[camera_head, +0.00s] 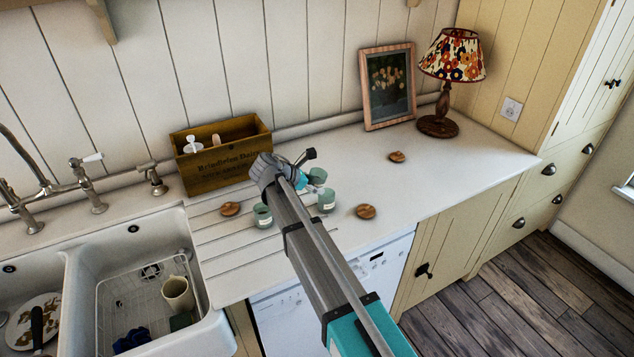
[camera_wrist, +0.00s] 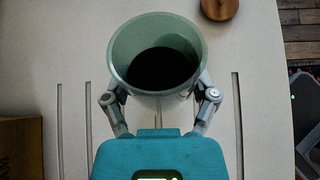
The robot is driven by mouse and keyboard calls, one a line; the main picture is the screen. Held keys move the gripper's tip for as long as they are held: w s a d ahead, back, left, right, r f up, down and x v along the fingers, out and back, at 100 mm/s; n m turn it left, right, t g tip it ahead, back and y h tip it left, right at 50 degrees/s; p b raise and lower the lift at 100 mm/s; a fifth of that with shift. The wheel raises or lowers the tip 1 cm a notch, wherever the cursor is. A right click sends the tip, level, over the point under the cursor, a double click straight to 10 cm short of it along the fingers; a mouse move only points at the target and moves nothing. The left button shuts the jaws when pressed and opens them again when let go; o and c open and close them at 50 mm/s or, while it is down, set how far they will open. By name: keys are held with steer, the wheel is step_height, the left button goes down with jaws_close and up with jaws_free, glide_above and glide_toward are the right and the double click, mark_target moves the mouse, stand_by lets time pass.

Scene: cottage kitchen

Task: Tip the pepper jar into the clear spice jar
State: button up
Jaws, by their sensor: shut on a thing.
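My gripper (camera_wrist: 155,100) is shut around a pale green, translucent jar (camera_wrist: 118,50) with dark contents inside, apparently the pepper jar. Its open mouth faces the wrist camera. In the head view the held jar (camera_head: 318,176) shows just right of my teal gripper body. Two similar pale green jars with light labels stand on the counter: one (camera_head: 326,201) close in front of the held jar, another (camera_head: 263,215) left of my arm. I cannot tell which is the clear spice jar, nor see their contents. The held jar's underside is hidden.
Round wooden lids lie on the counter (camera_head: 460,180): one right of the jars (camera_head: 366,211), one farther back (camera_head: 397,156), one at left (camera_head: 230,208). A wooden crate (camera_head: 215,168) stands behind. A framed picture (camera_head: 387,85) and lamp (camera_head: 438,125) stand at the back; the sink (camera_head: 215,330) is at left.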

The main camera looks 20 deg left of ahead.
steer(key=y+p, duration=0.1)
steer(key=r+g+y+p, duration=0.1)
steer(key=p, duration=0.1)
steer(key=shift+s+a+m+g, duration=0.2)
steer(key=shift+a+m+g, duration=0.05)
steer(key=shift+m+g, duration=0.05)
steer(key=shift+a+g+y+p, duration=0.1)
steer(key=shift+g+y+p, duration=0.2)
steer(key=shift+y+p, duration=0.35)
steer(key=shift+s+a+m+g+y+p, duration=0.15)
steer(key=shift+m+g+y+p, duration=0.15)
steer(key=shift+g+y+p, duration=0.9)
steer(key=shift+g+y, duration=0.1)
steer(key=shift+y, duration=0.55)
steer(key=shift+a+f, duration=0.1)
